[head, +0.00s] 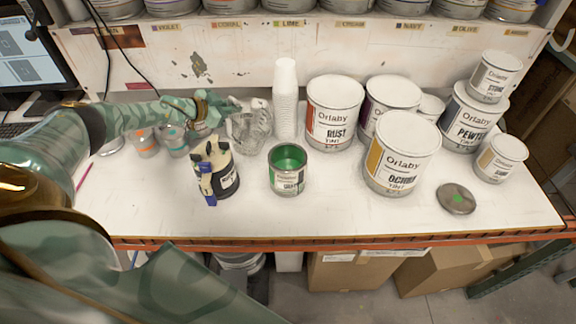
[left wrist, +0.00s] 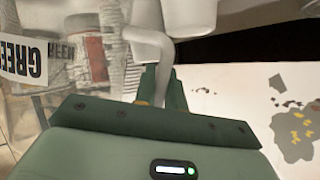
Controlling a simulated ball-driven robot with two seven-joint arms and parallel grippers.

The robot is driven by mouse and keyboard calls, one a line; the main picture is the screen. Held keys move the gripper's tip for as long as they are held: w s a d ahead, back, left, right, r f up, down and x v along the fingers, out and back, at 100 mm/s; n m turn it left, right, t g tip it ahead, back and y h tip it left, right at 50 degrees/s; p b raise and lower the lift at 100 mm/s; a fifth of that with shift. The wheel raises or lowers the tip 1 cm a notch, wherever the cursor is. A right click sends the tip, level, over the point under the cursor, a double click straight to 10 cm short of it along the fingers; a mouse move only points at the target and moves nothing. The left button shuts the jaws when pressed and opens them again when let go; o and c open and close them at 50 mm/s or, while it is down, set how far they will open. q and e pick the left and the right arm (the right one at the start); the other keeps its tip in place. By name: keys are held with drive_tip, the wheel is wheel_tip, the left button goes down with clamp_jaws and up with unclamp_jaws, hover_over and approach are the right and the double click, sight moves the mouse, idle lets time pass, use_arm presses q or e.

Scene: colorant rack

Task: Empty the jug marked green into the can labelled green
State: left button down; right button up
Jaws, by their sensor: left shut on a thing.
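The clear jug (head: 249,130) is at the back middle of the table, beside a stack of white cups. In the left wrist view its label, reading GREEN, shows on the jug (left wrist: 20,58) at the left edge. My left gripper (head: 232,106) is shut on the jug, and its fingers meet the pale handle in the left wrist view (left wrist: 158,88). The jug looks roughly upright; I cannot tell whether its base touches the table. The open can (head: 288,182) with green inside and a green label stands in front and to the right of the jug. My right gripper is not in view.
A black-and-white holder (head: 222,180) with tools stands left of the can. White cups (head: 285,95) are stacked behind it. Rust (head: 334,110) and ochre (head: 398,155) tins stand right. A lid with a green dot (head: 456,199) lies at the right. The front strip of table is clear.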

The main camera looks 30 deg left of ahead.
use_arm(q)
drive_tip(key=shift+w+a+n+h+b, duration=0.2)
drive_tip(key=shift+a+n+h+b, duration=0.6)
drive_tip(key=shift+b, duration=0.45)
drive_tip(key=shift+n, duration=0.4)
wheel_tip(320, 180, up, 6)
drive_tip(key=p, duration=0.4)
drive_tip(key=shift+f, duration=0.2)
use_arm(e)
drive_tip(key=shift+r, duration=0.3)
use_arm(q)
drive_tip(key=shift+a, duration=0.1)
